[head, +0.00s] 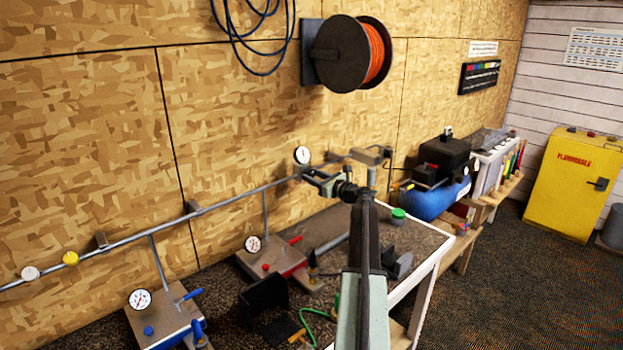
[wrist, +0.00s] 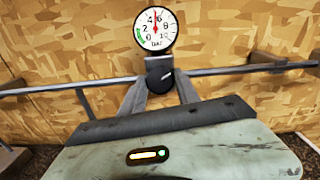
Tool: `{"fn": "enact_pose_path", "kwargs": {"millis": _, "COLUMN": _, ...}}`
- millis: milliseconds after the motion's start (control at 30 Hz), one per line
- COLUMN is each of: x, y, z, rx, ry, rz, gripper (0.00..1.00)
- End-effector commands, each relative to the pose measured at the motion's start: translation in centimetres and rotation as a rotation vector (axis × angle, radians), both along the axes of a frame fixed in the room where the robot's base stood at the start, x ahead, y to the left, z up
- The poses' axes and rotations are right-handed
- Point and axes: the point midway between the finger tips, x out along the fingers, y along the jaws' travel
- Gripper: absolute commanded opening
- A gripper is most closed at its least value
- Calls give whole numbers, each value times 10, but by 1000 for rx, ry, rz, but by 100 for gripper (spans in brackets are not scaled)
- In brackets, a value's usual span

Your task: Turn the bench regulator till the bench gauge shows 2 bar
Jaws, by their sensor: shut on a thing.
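The bench gauge (wrist: 154,30) is a round white dial above the pipe, marked "bar", with a green band at lower left. Its needle points nearly straight up, seemingly between 4 and 6; the small print makes the exact value hard to read. It also shows small in the head view (head: 302,155). The dark round regulator knob (wrist: 159,79) with a pale mark sits just below the gauge. My gripper (wrist: 160,90) is shut on the knob, a finger on each side. In the head view my gripper (head: 318,181) reaches the regulator by the wall.
A grey pipe (head: 225,204) runs along the chipboard wall. Below are stations with gauges (head: 140,299) and (head: 253,243), plus blue and red levers. A hose reel (head: 345,54) hangs above. A blue compressor (head: 432,200) stands right; dark floor is open at lower right.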

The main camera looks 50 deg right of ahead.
Motion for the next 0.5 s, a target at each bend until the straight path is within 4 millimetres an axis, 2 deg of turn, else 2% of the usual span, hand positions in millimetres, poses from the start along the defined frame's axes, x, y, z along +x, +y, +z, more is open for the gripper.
{"fn": "enact_pose_path", "kwargs": {"millis": 167, "x": 1, "y": -1, "z": 2, "rx": 4, "ry": -6, "rz": -3, "gripper": 0}}
{"fn": "enact_pose_path", "kwargs": {"millis": 200, "x": 1, "y": -1, "z": 2, "rx": 4, "ry": -6, "rz": -3, "gripper": 43}}
{"fn": "enact_pose_path", "kwargs": {"millis": 267, "x": 1, "y": -1, "z": 2, "rx": 4, "ry": -5, "rz": -2, "gripper": 59}}
{"fn": "enact_pose_path", "kwargs": {"millis": 500, "x": 0, "y": -1, "z": 1, "rx": 2, "ry": -3, "rz": -2, "gripper": 59}}
